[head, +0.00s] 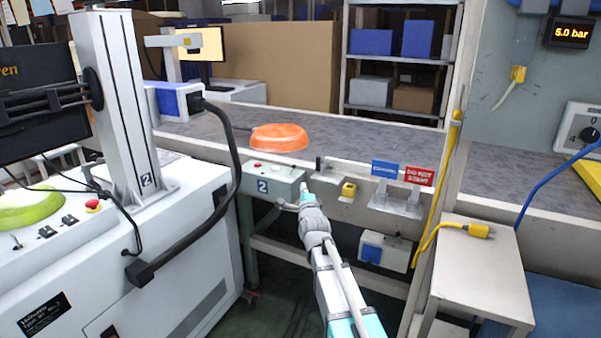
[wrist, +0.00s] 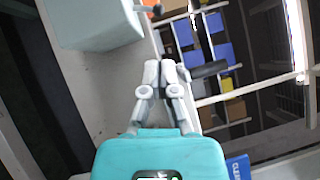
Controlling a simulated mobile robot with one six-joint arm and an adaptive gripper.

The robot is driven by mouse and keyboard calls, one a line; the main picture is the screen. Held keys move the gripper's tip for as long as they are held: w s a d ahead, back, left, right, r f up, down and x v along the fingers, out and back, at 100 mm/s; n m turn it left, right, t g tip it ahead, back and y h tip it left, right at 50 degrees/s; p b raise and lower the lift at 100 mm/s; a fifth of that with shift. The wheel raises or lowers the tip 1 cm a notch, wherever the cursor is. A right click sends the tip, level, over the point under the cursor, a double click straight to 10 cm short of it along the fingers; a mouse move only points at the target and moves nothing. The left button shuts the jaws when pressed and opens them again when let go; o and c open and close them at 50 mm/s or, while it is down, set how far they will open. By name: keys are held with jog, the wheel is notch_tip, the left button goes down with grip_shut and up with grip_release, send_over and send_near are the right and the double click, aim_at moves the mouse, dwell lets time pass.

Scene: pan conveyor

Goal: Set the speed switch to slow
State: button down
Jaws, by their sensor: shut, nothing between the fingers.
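My gripper (head: 304,190) is shut and empty, in front of the conveyor's near side, just right of a grey-green control box (head: 262,185) marked 2. The box has a red button (head: 257,164) and a pale round fitting on top. I cannot tell which control is the speed switch; no slow marking is readable. A pale green-grey box (wrist: 95,22) fills the upper left there.
An orange pan (head: 281,137) lies on the conveyor belt (head: 380,145). Blue and red signs (head: 419,175) stand right of my gripper, near a yellow fitting (head: 349,190). A white machine (head: 180,215) with a thick black cable stands left. A small table (head: 480,265) stands right.

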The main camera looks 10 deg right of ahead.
jog(key=shift+w, duration=0.15)
jog(key=shift+w+d+r+p, duration=0.1)
jog(key=shift+w+r+p, duration=0.15)
jog(key=shift+w, duration=1.35)
jog(key=shift+w+a+r+p, duration=0.1)
jog(key=shift+w+r+p, duration=0.15)
jog(key=shift+w, duration=1.35)
jog(key=shift+w+d+r+p, duration=0.1)
jog(key=shift+w+r+p, duration=0.15)
jog(key=shift+w, duration=1.35)
